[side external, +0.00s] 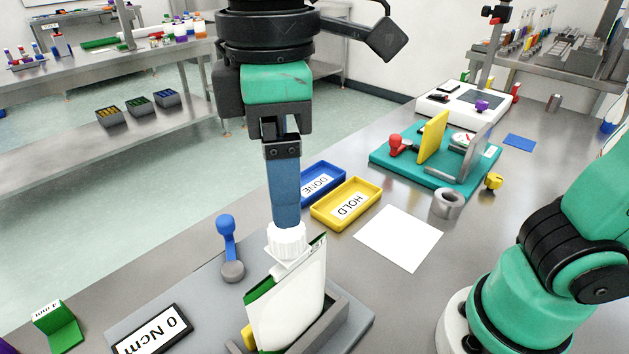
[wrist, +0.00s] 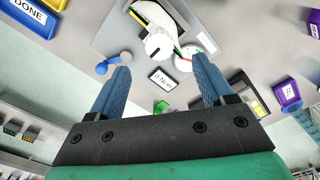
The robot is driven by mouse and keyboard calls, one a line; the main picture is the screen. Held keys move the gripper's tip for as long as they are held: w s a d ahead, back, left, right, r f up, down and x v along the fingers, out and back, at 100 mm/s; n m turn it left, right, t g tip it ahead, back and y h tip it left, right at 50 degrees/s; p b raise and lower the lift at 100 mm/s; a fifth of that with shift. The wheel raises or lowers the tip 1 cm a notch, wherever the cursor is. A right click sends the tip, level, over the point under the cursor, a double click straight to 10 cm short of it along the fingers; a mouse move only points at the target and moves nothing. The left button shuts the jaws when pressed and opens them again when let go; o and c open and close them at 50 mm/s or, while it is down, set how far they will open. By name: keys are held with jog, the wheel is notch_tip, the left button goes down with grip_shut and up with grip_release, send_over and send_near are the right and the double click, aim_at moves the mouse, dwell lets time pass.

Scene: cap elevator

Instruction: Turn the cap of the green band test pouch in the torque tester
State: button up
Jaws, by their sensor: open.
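The pouch (side external: 290,300) is white with a green edge and stands upright, slightly tilted, in the grey torque tester (side external: 352,320). Its ribbed white cap (side external: 287,240) faces up; in the wrist view the cap (wrist: 157,46) lies between the lines of the two fingers, a little beyond the tips. My gripper (side external: 285,222) points down with its blue fingers directly over the cap. In the wrist view my gripper (wrist: 160,66) is open with nothing between the fingers. Whether the tips touch the cap cannot be told. The tester display (side external: 152,332) reads 0 Ncm.
A blue-knobbed lever (side external: 227,240) stands left of the pouch. Behind are a yellow HOLD tray (side external: 346,203), a blue DONE tray (side external: 322,183), a white sheet (side external: 399,238) and a teal fixture (side external: 398,155). A green block (side external: 60,328) sits at the front left.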

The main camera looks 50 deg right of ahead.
jog(key=shift+f, duration=2.95)
grip_shut()
jog(key=shift+m, duration=0.9)
grip_release()
jog(key=shift+r, duration=0.1)
jog(key=shift+r, duration=2.75)
